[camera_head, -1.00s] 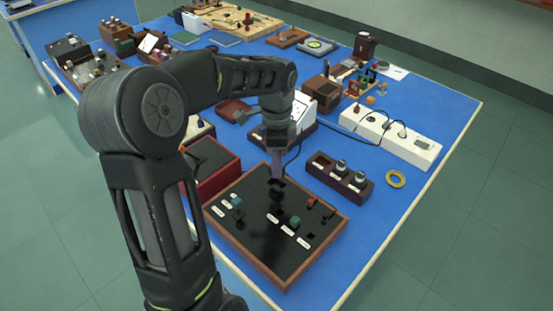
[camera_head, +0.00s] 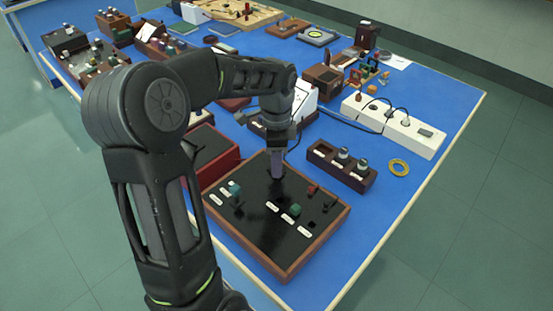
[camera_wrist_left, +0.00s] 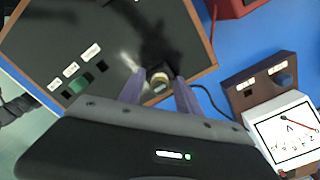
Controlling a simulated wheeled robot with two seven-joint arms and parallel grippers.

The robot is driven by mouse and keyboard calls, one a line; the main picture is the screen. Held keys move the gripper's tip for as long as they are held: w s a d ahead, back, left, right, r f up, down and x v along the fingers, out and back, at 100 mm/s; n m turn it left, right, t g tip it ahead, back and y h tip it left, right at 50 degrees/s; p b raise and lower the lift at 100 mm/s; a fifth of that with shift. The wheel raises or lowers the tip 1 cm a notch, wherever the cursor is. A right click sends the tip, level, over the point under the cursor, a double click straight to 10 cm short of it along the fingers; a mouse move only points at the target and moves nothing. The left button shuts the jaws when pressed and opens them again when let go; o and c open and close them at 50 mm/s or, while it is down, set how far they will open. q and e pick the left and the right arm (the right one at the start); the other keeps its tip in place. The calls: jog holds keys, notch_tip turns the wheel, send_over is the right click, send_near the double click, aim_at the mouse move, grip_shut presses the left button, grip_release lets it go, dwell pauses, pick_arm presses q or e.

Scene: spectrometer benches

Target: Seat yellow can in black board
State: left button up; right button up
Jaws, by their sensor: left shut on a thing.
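The black board (camera_head: 245,222) with a brown wooden rim lies at the near part of the blue table; it also shows in the left wrist view (camera_wrist_left: 100,22). It carries white labels, a green block (camera_head: 295,209) and a teal block (camera_head: 234,188). My left gripper (camera_head: 276,178) points down at the far part of the board. In the left wrist view its fingers (camera_wrist_left: 159,92) are shut around a small round can (camera_wrist_left: 160,80) with a pale yellowish band. The head view hides the can; I cannot tell whether it touches the board. My right gripper is not in view.
A brown rack (camera_head: 325,158) with two dark-and-pale cylinders stands right of the board, beside a yellow ring (camera_head: 399,167). A white power strip (camera_head: 405,130) lies behind. A dark red box (camera_head: 217,160) stands left of the board. A white meter (camera_wrist_left: 290,135) stands near the gripper.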

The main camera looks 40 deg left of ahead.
pick_arm(q)
jog(key=o, duration=1.4)
jog(key=shift+o, duration=0.2)
notch_tip(320, 180, up, 8)
jog(key=shift+f, duration=0.1)
dwell(0.4)
